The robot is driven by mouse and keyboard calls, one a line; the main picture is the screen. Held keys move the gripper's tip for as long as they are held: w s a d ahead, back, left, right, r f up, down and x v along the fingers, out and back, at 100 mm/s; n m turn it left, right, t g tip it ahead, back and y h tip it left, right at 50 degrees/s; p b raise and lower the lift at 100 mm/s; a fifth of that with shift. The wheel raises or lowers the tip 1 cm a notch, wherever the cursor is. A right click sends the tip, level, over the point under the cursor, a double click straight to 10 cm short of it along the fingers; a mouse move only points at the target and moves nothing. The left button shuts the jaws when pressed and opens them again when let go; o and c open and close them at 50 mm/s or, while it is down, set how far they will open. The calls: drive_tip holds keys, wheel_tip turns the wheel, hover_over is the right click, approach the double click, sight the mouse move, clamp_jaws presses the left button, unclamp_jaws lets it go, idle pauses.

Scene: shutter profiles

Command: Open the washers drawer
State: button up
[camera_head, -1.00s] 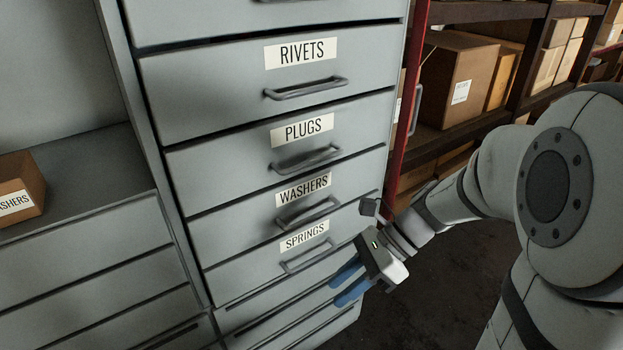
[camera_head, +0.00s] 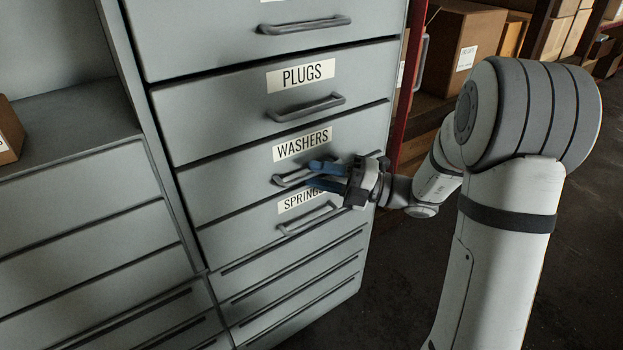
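The washers drawer (camera_head: 225,186) is a grey drawer front with a white "WASHERS" label, flush with the cabinet and closed. Its bar handle (camera_head: 283,183) sits below the label, and its right part is hidden behind my gripper. My gripper (camera_head: 314,175) has two blue fingers pointing left toward the handle. The fingers are apart, one above the other, with a gap between them. The fingertips overlap the right end of the handle in the picture; I cannot tell whether they touch it.
The plugs drawer (camera_head: 210,120) is above, and the springs drawer (camera_head: 245,235) with its handle (camera_head: 308,220) is just below; both are closed. A lower grey cabinet (camera_head: 75,215) stands at left. Shelves with cardboard boxes (camera_head: 462,45) stand behind at right. Dark floor is clear at lower right.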

drive_tip(key=shift+x, duration=0.85)
drive_tip(key=shift+c, duration=0.4)
drive_tip(key=shift+d, duration=0.1)
clamp_jaws()
